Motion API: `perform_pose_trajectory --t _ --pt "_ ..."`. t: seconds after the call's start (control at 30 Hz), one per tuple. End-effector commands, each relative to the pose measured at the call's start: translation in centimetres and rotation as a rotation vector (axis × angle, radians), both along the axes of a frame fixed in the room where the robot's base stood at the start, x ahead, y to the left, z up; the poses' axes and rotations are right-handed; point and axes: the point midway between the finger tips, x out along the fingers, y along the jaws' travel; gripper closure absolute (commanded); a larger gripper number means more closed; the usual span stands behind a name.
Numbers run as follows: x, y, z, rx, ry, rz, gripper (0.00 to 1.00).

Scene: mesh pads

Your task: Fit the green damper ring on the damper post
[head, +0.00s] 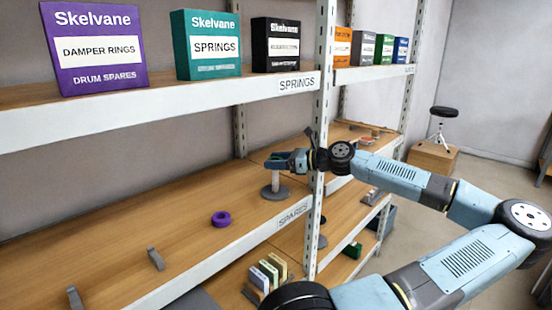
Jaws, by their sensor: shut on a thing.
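The damper post (275,182) is a short pale upright on a round grey base (275,193), on the middle shelf near the rack's upright. My gripper (273,161) reaches in from the right and is at the top of the post in this view. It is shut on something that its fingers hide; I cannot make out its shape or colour. I see no green ring clearly. I cannot tell whether the held thing touches the post or is above it. A purple ring (221,219) lies flat on the shelf, left and nearer than the post.
The white rack upright (322,130) stands close beside my arm. Boxes labelled damper rings (95,48) and springs (208,45) stand on the upper shelf. Two grey brackets (155,258) stand at the near left of the middle shelf (110,250). Board around the purple ring is clear.

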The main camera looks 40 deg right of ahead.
Motion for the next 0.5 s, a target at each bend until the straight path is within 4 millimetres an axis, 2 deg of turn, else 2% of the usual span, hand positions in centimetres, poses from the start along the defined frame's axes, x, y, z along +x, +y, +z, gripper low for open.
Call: perform_pose_trajectory --t 0.5 --pt "-0.1 0.0 -2.5 0.002 0.001 0.0 0.68"
